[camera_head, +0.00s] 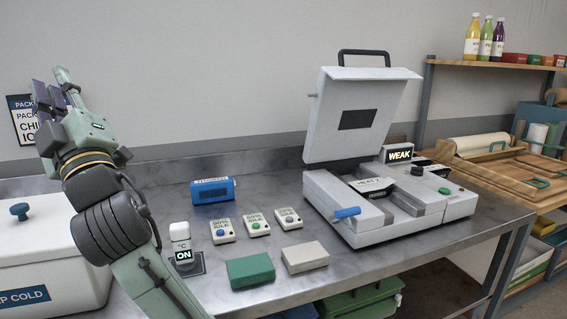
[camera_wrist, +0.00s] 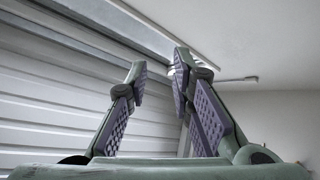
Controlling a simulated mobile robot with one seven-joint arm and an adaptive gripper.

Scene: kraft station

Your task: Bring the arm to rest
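My arm rises at the left of the head view, in front of the white cold box and the bench. My gripper (camera_head: 50,84) is at its top, pointing up and held in the air near the wall sign. In the wrist view the two purple-padded fingers of my gripper (camera_wrist: 157,75) stand apart with nothing between them. Behind them the wrist view shows only a ribbed white shutter (camera_wrist: 60,90), a pale wall and the ceiling.
The metal bench (camera_head: 330,245) holds a sealing machine (camera_head: 375,200) with its lid up, a blue device (camera_head: 212,190), several small white units, a green block (camera_head: 250,270) and a beige block (camera_head: 305,257). A white cold box (camera_head: 45,245) stands left. Shelves with bottles stand right.

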